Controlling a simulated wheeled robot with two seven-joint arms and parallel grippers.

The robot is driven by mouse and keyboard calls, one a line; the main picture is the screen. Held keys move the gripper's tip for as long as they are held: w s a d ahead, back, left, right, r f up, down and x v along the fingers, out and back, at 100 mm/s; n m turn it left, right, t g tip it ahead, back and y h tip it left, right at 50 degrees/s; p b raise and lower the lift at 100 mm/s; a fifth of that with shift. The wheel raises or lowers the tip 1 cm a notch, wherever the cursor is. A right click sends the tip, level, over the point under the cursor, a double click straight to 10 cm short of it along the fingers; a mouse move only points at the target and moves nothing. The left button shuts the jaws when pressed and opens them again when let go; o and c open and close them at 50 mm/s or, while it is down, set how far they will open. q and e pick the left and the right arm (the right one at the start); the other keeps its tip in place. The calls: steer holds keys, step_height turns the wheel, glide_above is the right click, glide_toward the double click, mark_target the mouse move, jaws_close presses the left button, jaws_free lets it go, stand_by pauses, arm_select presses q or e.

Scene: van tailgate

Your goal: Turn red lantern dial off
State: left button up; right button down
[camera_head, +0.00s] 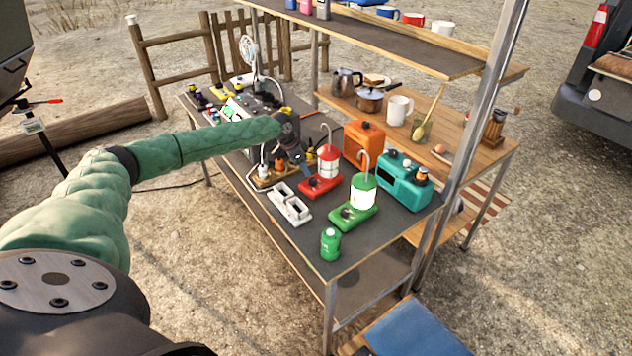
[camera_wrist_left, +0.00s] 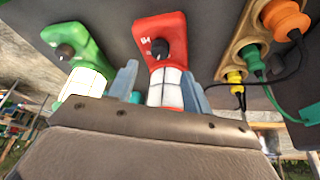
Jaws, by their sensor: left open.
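The red lantern (camera_head: 318,188) stands on the dark table top, with a red base, a pale caged globe and a hook. In the left wrist view the red lantern (camera_wrist_left: 172,27) shows its black dial (camera_wrist_left: 160,49) on the base. My left gripper (camera_head: 302,176) is beside the lantern in the head view. In the wrist view the left gripper (camera_wrist_left: 160,90) is open, its fingers to either side of the globe, with the dial beyond the tips. I see no contact with the dial. My right gripper is not in view.
A green lantern (camera_head: 350,217) with a bright globe stands close by; it also shows in the wrist view (camera_wrist_left: 87,43). A white power strip (camera_head: 289,205), green canister (camera_head: 330,244), teal box (camera_head: 404,183) and orange box (camera_head: 364,141) are near. A wooden plug holder (camera_wrist_left: 236,37) sits alongside.

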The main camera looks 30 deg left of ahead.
mark_target(313, 179)
arm_select(q)
steer(key=shift+p+x, duration=1.25)
steer(key=shift+x, duration=2.35)
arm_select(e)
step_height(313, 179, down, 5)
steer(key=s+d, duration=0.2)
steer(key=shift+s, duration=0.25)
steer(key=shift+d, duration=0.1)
